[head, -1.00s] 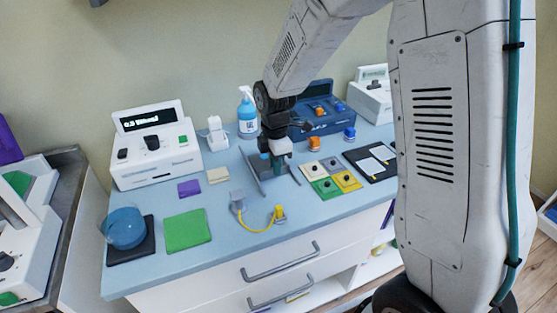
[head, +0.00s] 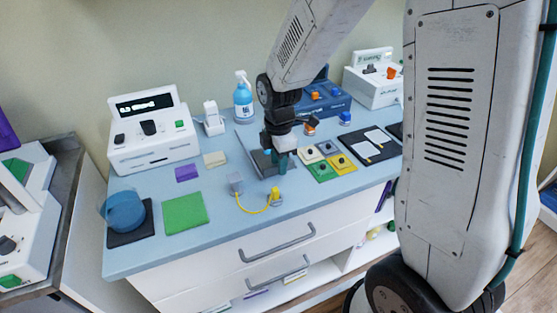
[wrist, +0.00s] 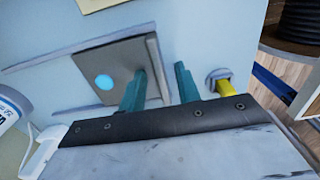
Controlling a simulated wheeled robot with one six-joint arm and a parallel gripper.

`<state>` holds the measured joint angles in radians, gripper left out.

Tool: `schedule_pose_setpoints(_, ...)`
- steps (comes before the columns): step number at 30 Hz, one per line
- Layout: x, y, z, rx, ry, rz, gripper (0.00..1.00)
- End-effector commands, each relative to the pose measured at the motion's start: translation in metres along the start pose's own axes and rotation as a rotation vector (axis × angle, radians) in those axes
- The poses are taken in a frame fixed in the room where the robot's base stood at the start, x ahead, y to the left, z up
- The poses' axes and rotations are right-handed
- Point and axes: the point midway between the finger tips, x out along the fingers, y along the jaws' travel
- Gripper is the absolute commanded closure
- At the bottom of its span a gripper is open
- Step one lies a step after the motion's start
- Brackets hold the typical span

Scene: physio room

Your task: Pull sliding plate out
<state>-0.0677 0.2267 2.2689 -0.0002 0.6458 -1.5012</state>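The sliding plate (wrist: 105,78) is a flat grey square with a light blue disc and a raised lip (wrist: 157,68) along one edge. It lies between two grey rails (wrist: 75,53) on the blue counter. In the head view the plate (head: 260,160) is partly hidden behind my gripper (head: 283,164). In the wrist view my gripper (wrist: 160,88) is open, with teal fingers apart. One finger overlaps the plate and the other is past its lip, so they appear to straddle the lip. Contact cannot be told.
A yellow plug (wrist: 225,87) with a cord lies close to the outer finger. Coloured tiles (head: 331,163) lie to the right of my gripper. A spray bottle (head: 243,98) and white device (head: 150,130) stand behind. A green mat (head: 185,213) lies front left.

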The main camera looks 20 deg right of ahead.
Motion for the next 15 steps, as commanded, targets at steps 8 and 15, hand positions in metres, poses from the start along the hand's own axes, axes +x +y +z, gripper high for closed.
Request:
schedule_pose_setpoints(8, -0.029, 0.001, -0.001, -0.001, 0.0, 0.004, 0.67)
schedule_pose_setpoints(15, -0.067, 0.001, 0.0, 0.0, 0.0, 0.003, 0.67)
